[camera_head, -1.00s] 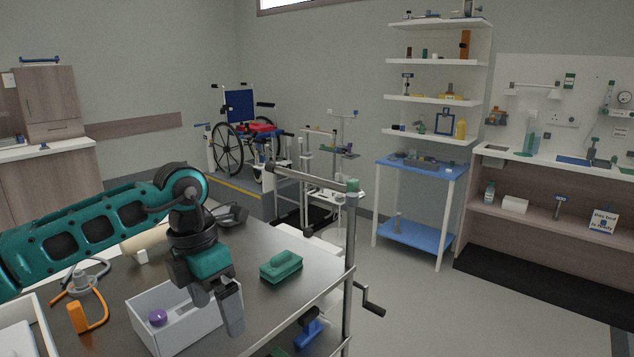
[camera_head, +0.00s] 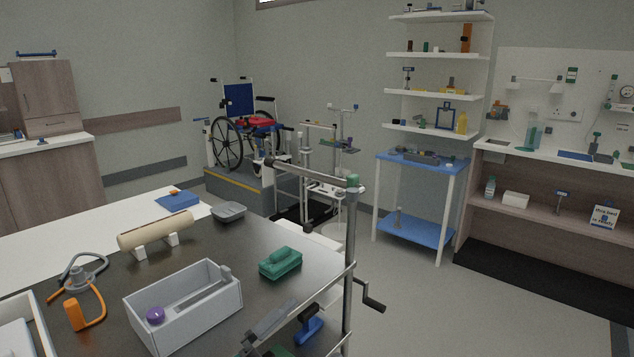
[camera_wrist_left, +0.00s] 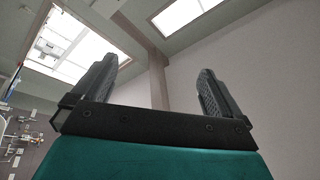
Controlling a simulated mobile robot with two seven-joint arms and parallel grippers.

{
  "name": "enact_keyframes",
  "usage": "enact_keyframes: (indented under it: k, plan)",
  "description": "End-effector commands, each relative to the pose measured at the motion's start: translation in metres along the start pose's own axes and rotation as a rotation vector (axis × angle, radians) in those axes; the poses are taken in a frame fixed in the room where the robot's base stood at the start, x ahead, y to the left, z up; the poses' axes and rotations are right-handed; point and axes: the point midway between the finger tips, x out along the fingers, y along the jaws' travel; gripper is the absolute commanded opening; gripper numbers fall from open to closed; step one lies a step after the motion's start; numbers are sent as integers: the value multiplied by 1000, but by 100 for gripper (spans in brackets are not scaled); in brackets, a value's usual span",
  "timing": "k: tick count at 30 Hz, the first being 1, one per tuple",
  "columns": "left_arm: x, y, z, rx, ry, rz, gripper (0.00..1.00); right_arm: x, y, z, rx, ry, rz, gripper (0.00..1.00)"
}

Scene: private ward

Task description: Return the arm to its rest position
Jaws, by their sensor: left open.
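My left gripper (camera_wrist_left: 157,78) is open in the left wrist view, with its two dark fingers wide apart and nothing between them. It points up toward the ceiling lights (camera_wrist_left: 75,45) and a plain wall. The rest of that arm is out of the head view. My right gripper is in neither view.
The dark table (camera_head: 215,243) holds an open grey box (camera_head: 205,318) with a purple-topped item (camera_head: 155,315), a green block (camera_head: 281,263), a beige roll (camera_head: 155,231) and an orange-grey stethoscope-like item (camera_head: 76,315). A metal post (camera_head: 349,250) with a crank stands at the table's right edge.

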Motion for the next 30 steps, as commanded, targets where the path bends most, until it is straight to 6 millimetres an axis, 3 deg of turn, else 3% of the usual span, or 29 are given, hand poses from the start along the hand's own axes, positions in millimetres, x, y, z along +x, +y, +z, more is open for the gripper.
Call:
enact_keyframes:
  k: [3, 7, 12, 15, 20, 30]
  plan:
    - [-51, 15, 47, -221, -286, -92, 100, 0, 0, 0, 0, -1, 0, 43]
    - [-123, 44, 89, -449, -601, -161, 100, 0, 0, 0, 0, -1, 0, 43]
    - [-216, 89, 110, -689, -933, -205, 100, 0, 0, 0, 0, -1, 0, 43]
    - [-252, 106, 111, -773, -1051, -214, 100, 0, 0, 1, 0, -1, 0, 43]
    - [-275, 118, 109, -831, -1128, -218, 100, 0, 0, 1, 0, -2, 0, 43]
    - [-276, 119, 109, -833, -1132, -217, 100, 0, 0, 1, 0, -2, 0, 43]
